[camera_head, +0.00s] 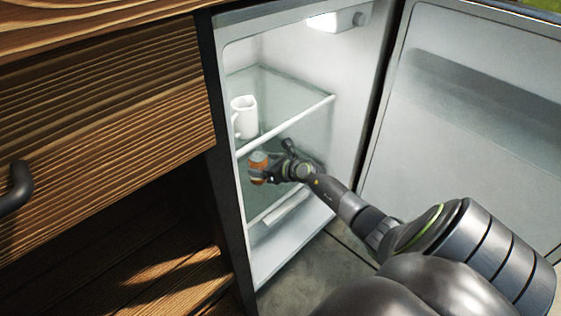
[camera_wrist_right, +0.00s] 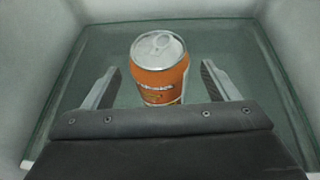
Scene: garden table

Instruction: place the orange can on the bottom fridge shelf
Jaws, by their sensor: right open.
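The orange can (camera_head: 258,168) stands inside the open fridge, below the shelf that holds a mug. In the right wrist view the can (camera_wrist_right: 160,72) is upright on a glass shelf (camera_wrist_right: 215,45), with its silver top showing. My right gripper (camera_head: 272,168) reaches into the fridge at the can. In the right wrist view its two fingers (camera_wrist_right: 160,82) are apart, one on each side of the can, with a gap on both sides. The can's lower part is hidden by the gripper body. My left gripper is not in view.
A white mug (camera_head: 244,117) stands on the upper glass shelf (camera_head: 285,97), above my right gripper. The fridge door (camera_head: 460,130) is open at the right. A wooden cabinet (camera_head: 100,100) with a dark handle (camera_head: 18,186) stands at the left.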

